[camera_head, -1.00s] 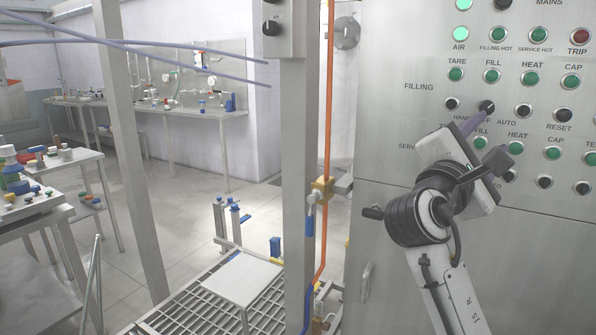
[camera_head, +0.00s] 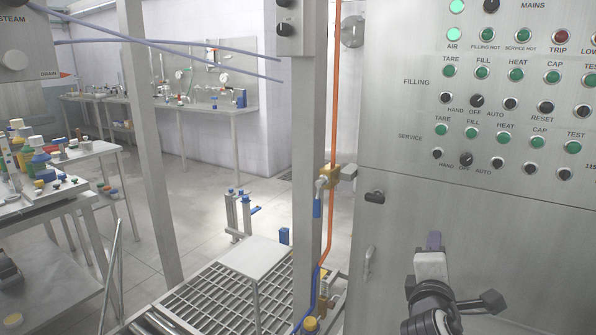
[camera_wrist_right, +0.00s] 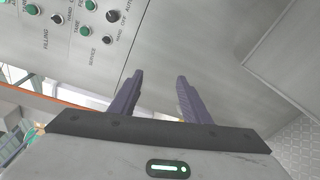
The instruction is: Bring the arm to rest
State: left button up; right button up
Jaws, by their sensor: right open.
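My right gripper (camera_head: 434,240) is low in front of the steel control cabinet (camera_head: 420,270), below the panel's buttons and knobs. In the right wrist view the two purple-grey fingers (camera_wrist_right: 160,78) stand apart with nothing between them. The cabinet panel (camera_wrist_right: 75,25) shows behind them, apart from the fingertips. In the head view the filling selector knob (camera_head: 477,100) and the service selector knob (camera_head: 466,159) are both uncovered. My left gripper is not in view.
A steel post with an orange hose (camera_head: 331,130) and a brass valve (camera_head: 344,173) stands left of the cabinet. A grating (camera_head: 215,300) with a flat plate (camera_head: 256,256) lies below. Tables with bottles (camera_head: 40,165) stand at the left. A black cabinet latch (camera_head: 375,197) sticks out.

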jog(key=s+a+f+m+g+y, duration=0.25)
jog(key=s+f, duration=0.35)
jog(key=f, duration=0.6)
jog(key=s+a+f+m+g+y, duration=0.15)
jog(key=s+a+f+y, duration=0.35)
jog(key=f, duration=0.7)
jog(key=s+a+f+m+g+y, duration=0.1)
jog(key=s+f+m, duration=0.4)
jog(key=s, duration=0.6)
jog(key=s+a+f+m+g+y, duration=0.1)
jog(key=s+a+f+m, duration=0.1)
jog(key=s+f+m, duration=0.3)
jog(key=s+f, duration=0.3)
jog(key=s, duration=0.3)
jog(key=shift+s+a, duration=0.15)
jog(key=shift+s, duration=0.2)
